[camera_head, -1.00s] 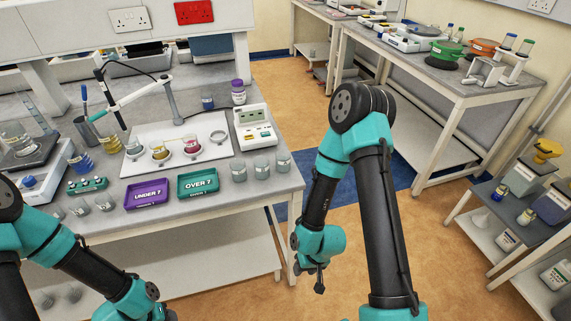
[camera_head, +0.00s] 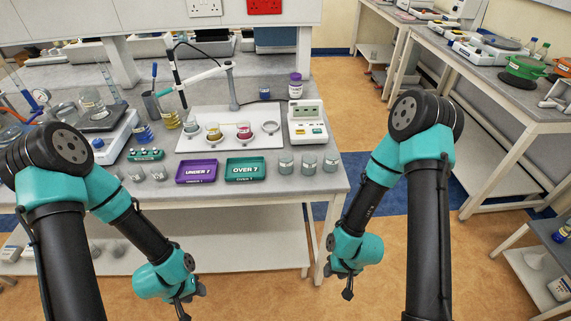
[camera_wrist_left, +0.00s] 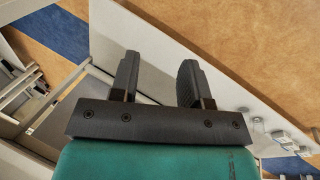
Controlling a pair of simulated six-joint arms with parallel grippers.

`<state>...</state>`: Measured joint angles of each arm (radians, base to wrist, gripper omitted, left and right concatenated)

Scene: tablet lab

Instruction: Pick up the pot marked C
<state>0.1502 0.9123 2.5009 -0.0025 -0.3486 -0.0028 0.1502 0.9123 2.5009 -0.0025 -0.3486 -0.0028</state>
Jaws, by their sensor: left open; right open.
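Small pots stand on the bench: a pale one (camera_head: 191,129), a yellow one (camera_head: 213,131) and a red one (camera_head: 244,131) in holders on a white board (camera_head: 205,147). Several clear pots stand further forward, such as one (camera_head: 286,163) right of the green tray. I cannot read a letter C on any pot. My left gripper (camera_head: 187,303) hangs low in front of the bench, apart from every pot. In the left wrist view its fingers (camera_wrist_left: 157,75) are spread with nothing between them. My right gripper (camera_head: 347,287) is open, below the bench's front right corner, away from the pots.
A purple UNDER 7 tray (camera_head: 197,172) and a green OVER 7 tray (camera_head: 245,170) lie near the bench's front edge. A meter (camera_head: 308,122) stands beside the board. A probe stand (camera_head: 231,85) rises behind it. Floor right of the bench is clear.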

